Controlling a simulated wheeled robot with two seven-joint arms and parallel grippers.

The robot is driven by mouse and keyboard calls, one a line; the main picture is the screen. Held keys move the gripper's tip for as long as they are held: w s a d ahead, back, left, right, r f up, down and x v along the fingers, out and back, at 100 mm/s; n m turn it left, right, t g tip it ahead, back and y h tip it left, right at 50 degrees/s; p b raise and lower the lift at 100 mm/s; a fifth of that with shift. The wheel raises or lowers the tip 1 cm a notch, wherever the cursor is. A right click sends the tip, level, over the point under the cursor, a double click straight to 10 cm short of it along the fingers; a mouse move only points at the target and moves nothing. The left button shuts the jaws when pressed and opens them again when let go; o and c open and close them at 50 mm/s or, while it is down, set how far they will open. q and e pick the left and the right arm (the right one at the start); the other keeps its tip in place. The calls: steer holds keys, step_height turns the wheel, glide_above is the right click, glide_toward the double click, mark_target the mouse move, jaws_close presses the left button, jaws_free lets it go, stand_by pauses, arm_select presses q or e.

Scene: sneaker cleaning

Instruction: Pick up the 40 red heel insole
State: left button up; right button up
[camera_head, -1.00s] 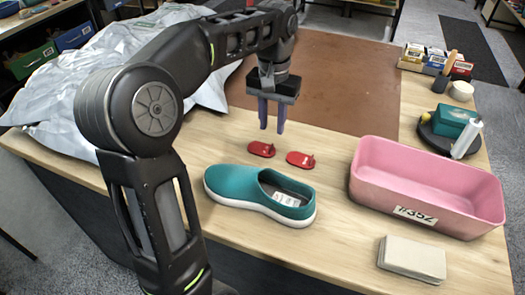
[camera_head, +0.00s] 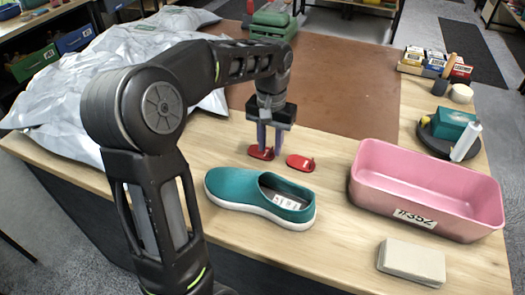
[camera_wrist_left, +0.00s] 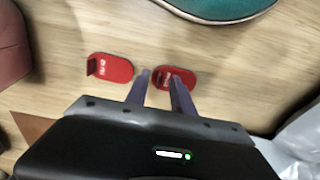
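Two red heel insoles with small upright tabs lie flat on the wooden table, behind the teal shoe (camera_head: 235,187). My left gripper (camera_head: 269,147) points down at the left insole (camera_head: 257,154) in the head view, its fingertips low over or beside it. The right insole (camera_head: 300,163) lies clear of the fingers. In the left wrist view the near insole (camera_wrist_left: 184,76) is partly hidden by one finger, and the other insole (camera_wrist_left: 113,67) is to the left. The insole markings are too small to read. My right gripper is not in view.
A pink bin (camera_head: 440,206) marked #352 stands to the right. A pale block (camera_head: 411,261) lies in front of it. A silvery bag (camera_head: 125,55) covers the left back. A brown mat (camera_head: 340,85) lies behind. Small boxes (camera_head: 425,60) and a round tray (camera_head: 440,146) stand at the right back.

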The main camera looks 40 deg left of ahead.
arm_select(q)
steer(key=shift+f, duration=0.75)
steer(key=shift+c, duration=0.2)
jaws_close()
